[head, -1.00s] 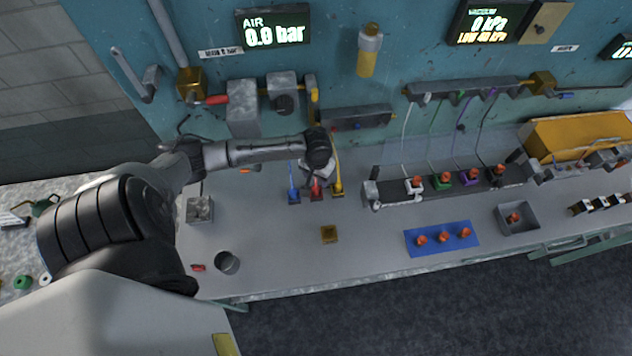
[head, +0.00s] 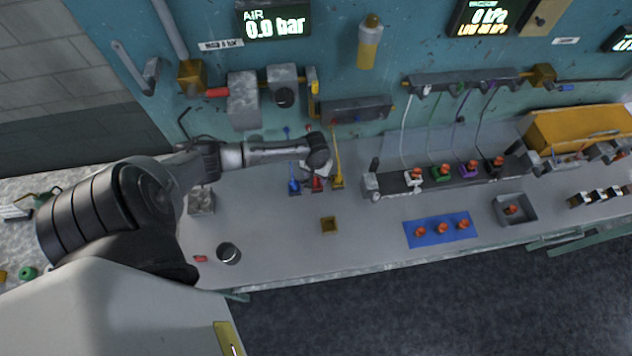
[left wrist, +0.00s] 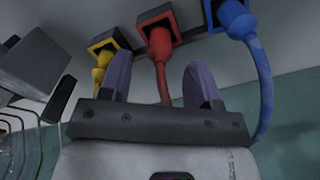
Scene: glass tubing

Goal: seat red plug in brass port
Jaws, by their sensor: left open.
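I cannot clearly make out the brass port.
A grey manifold (head: 356,110) is on the wall behind the plugs. A blue mat (head: 440,230) with several orange-topped pieces lies to the right. A cup (head: 228,253) stands front left. Bench between them is clear.

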